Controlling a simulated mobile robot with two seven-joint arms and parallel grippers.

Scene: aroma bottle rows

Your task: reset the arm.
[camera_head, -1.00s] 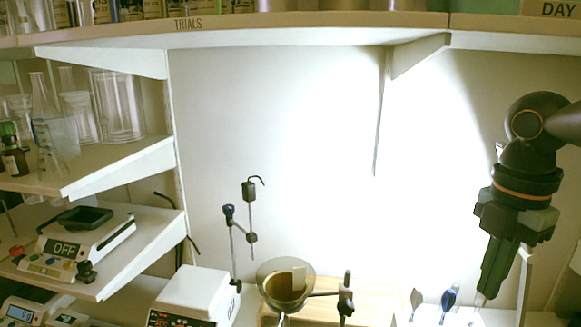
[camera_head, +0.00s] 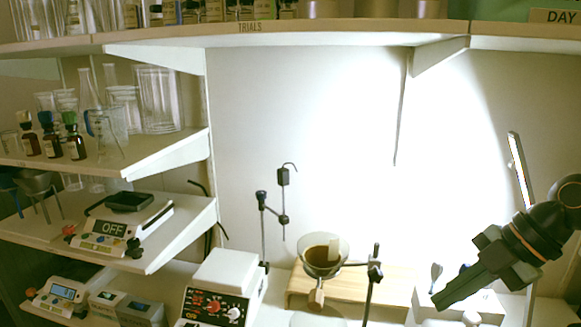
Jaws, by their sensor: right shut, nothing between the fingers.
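My right gripper (camera_head: 445,300) comes in from the right edge at the lower right. It is shut and empty, with its fingers angled down and to the left. It is in front of the right part of the bench, to the right of the wooden stand (camera_head: 345,284). My left gripper is not in view.
A glass funnel (camera_head: 325,262) with brown contents is held by a clamp stand (camera_head: 374,270). A hotplate stirrer (camera_head: 225,285) stands left of it. Shelves at left hold brown bottles (camera_head: 53,143), glassware and a balance (camera_head: 115,228). An upper shelf (camera_head: 300,32) spans the top.

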